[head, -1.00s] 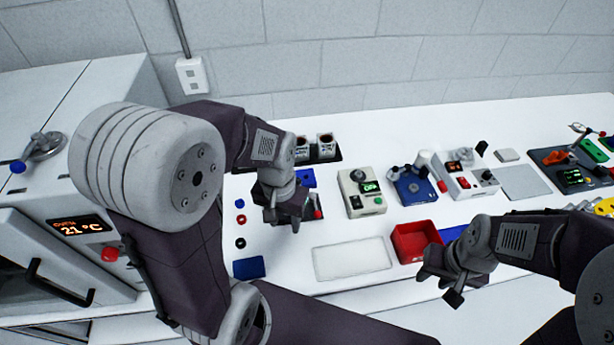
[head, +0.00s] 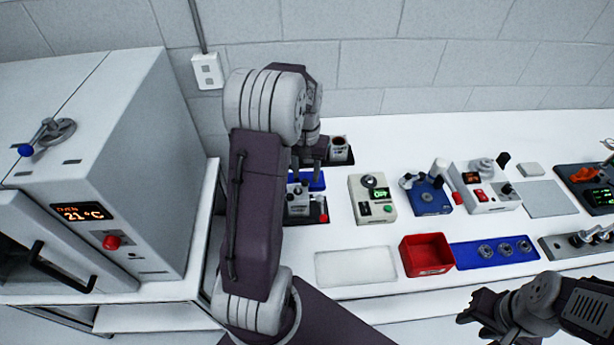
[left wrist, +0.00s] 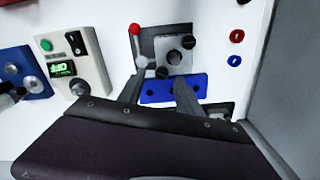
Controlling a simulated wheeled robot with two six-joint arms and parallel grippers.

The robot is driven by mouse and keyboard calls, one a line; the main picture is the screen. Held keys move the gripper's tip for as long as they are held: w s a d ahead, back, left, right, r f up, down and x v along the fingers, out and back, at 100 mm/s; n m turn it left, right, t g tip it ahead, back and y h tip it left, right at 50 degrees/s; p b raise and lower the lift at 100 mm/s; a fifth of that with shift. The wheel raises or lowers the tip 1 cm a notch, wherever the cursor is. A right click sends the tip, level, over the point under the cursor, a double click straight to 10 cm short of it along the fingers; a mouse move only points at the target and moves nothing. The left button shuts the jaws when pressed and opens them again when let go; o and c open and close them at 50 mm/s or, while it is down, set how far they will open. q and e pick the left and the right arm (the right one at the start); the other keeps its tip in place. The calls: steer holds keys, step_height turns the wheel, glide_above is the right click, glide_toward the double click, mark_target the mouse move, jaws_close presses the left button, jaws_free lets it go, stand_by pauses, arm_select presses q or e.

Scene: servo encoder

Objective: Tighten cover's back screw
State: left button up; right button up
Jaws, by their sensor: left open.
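The grey cover (left wrist: 174,55) sits on a dark fixture with a red-tipped lever (left wrist: 136,32) in the left wrist view. Two dark screw heads show on it, one (left wrist: 188,41) nearer the table front and one (left wrist: 162,73) nearer the blue block (left wrist: 158,95). In the head view the fixture (head: 299,208) is partly hidden by my left arm. My left gripper (left wrist: 160,83) is open; its two fingers stand apart over the blue block, close to the back screw. It also shows in the head view (head: 311,155). My right gripper (head: 478,308) hangs off the table front; its jaws are unclear.
A control box (head: 372,198) with a green display stands right of the fixture. A white tray (head: 356,266), a red bin (head: 427,254) and a blue ring holder (head: 492,251) lie along the front. An oven (head: 90,180) stands at left.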

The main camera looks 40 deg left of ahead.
mark_target(305, 183)
arm_select(q)
steer(key=shift+s+a+f, duration=0.1)
steer(key=shift+a+f, duration=0.05)
steer(key=shift+f, duration=0.45)
steer(key=shift+s+a+f, duration=0.1)
steer(key=shift+f, duration=0.5)
steer(key=shift+d, duration=0.1)
steer(key=shift+w, duration=0.1)
steer(key=c, duration=0.3)
jaws_close()
steer(key=shift+r+m, duration=0.1)
steer(key=shift+m, duration=0.2)
